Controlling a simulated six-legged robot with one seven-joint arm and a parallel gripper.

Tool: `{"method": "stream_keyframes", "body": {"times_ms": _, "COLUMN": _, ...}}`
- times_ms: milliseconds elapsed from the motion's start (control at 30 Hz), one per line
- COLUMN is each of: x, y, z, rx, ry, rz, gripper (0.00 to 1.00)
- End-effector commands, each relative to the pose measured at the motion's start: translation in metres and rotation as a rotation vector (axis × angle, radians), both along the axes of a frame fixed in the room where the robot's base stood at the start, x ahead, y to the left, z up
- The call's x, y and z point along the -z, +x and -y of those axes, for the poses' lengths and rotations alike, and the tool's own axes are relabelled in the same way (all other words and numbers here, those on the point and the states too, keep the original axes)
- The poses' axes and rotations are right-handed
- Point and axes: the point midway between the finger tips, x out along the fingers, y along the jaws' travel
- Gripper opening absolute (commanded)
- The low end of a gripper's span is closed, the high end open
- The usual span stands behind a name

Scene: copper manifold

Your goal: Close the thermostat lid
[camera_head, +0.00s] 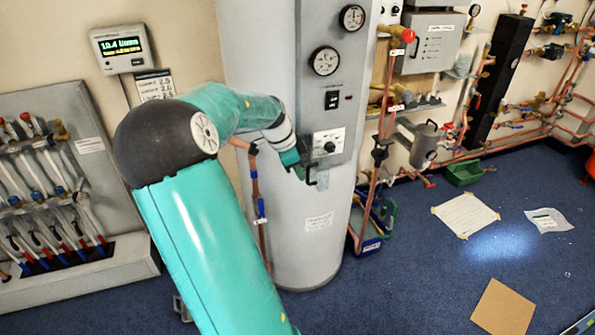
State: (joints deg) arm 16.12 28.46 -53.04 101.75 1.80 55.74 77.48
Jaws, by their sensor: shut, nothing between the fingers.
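The thermostat (329,142) is a pale plate with a dark round dial on the grey panel of the tall cylindrical tank. Its dial is in plain view. A small greyish flap (322,180) shows just below the plate and may be the lid; it is too small to be sure. My gripper (308,174) is at the lower left of the thermostat, close to the tank, and is shut with nothing held. My arm reaches in from the lower left and hides part of the tank's left side. I cannot tell whether the fingers touch the flap.
Two round gauges (324,61) and a black switch (332,100) sit above the thermostat. Copper pipes (371,190) run close to the tank's right side. A manifold cabinet (62,140) stands at left. Blue floor at right is mostly clear, with papers and cardboard (503,308).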

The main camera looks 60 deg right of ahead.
Motion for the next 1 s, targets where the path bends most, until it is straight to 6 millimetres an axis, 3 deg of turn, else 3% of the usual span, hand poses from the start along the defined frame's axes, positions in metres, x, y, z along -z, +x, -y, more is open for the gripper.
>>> {"method": "stream_keyframes", "body": {"times_ms": 467, "x": -0.001, "y": -0.044, "z": 0.016, "rx": -0.310, "ry": -0.001, "rz": 0.005, "gripper": 0.00}}
{"method": "stream_keyframes", "body": {"times_ms": 1000, "x": 0.000, "y": -0.097, "z": 0.068, "rx": -0.817, "ry": -0.003, "rz": 0.002, "gripper": 0.00}}
